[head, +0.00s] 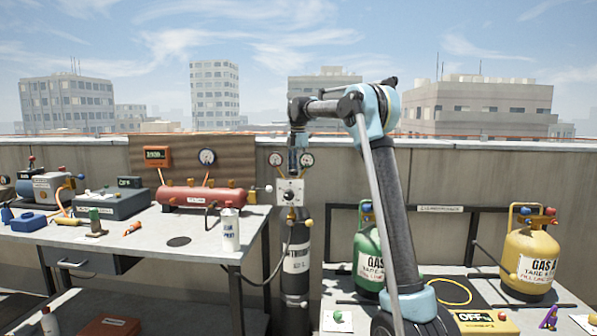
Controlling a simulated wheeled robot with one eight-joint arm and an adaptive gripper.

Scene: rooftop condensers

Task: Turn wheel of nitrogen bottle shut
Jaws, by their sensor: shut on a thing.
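The nitrogen bottle (296,275) is a dark, upright cylinder with a white label, standing between the bench and the right-hand table. A pale regulator block (290,192) with a small dark knob and brass fittings is at its top, with two round gauges above. My arm reaches over from the right, and my gripper (298,172) points down between the gauges at the bottle's top. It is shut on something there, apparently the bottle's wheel. The wheel and fingertips are too small and covered to make out, so how far the wheel is turned cannot be seen.
The left bench (180,245) holds a red tank (203,195), a white spray can (230,230) and tools. Right of the bottle are a green gas bottle (367,262), partly behind my arm, and a yellow one (530,262). A hose (270,270) hangs beside the nitrogen bottle.

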